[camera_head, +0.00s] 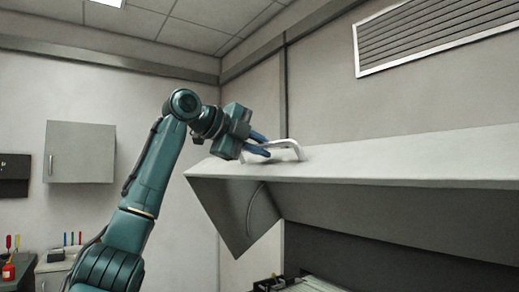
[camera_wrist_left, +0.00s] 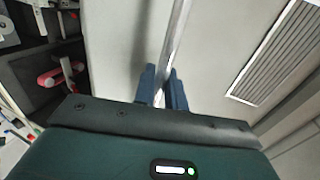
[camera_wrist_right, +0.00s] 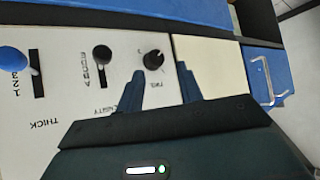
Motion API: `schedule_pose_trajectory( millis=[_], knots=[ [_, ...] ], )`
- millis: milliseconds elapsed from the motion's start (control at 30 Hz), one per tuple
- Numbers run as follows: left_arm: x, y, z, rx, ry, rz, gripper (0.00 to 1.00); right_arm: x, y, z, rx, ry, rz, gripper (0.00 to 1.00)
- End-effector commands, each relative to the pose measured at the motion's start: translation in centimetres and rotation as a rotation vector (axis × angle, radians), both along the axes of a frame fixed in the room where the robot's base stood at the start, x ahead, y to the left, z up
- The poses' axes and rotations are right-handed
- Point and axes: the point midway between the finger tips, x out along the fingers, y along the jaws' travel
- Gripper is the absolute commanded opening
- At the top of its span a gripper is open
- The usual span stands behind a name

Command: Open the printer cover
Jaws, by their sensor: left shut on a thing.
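The printer cover (camera_head: 400,160) is a large pale grey lid across the right of the head view. It is raised and tilted, with its angled end panel (camera_head: 232,215) hanging at the left and a dark opening beneath. A light metal handle (camera_head: 292,146) sits on it near its left end. My left gripper (camera_head: 262,147) is shut on this handle. In the left wrist view the handle (camera_wrist_left: 176,40) runs between the blue fingers (camera_wrist_left: 162,82). My right gripper (camera_wrist_right: 162,85) is open, its fingers apart and empty in the right wrist view, over a control panel (camera_wrist_right: 75,80).
The panel has sliders, a black knob (camera_wrist_right: 154,60) and a blue knob (camera_wrist_right: 13,60). A blue drawer front (camera_wrist_right: 262,75) with a metal handle is beside it. A grey wall cabinet (camera_head: 80,152) hangs at left. Machine parts (camera_head: 305,284) show under the cover.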

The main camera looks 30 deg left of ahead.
Motion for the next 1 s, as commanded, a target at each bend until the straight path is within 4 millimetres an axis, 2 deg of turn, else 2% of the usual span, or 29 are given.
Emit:
schedule_pose_trajectory(
  millis=[167,200,400,767,867,1000],
  knots=[
    [0.1,0.0,-0.1,0.001,0.003,0.000,0.00,0.0,0.0,0.0,0.000,0.000,0.000,0.36],
    [0.1,0.0,-0.1,0.001,0.003,0.000,0.13,0.0,0.0,0.0,0.000,0.000,0.000,0.36],
    [0.0,0.0,-0.1,0.001,0.002,0.000,0.29,0.0,0.0,0.0,0.001,0.000,-0.001,0.36],
    [-0.5,0.3,0.1,0.001,0.001,0.001,0.29,0.0,0.1,-0.2,0.004,0.001,-0.003,0.36],
    [-1.8,0.8,0.5,0.000,-0.002,0.001,0.29,0.0,0.1,-0.5,0.005,0.000,-0.004,0.36],
    [-4.6,1.9,1.5,0.000,-0.004,0.001,0.29,0.1,0.1,-0.7,0.009,-0.006,-0.006,0.36]
  ],
)
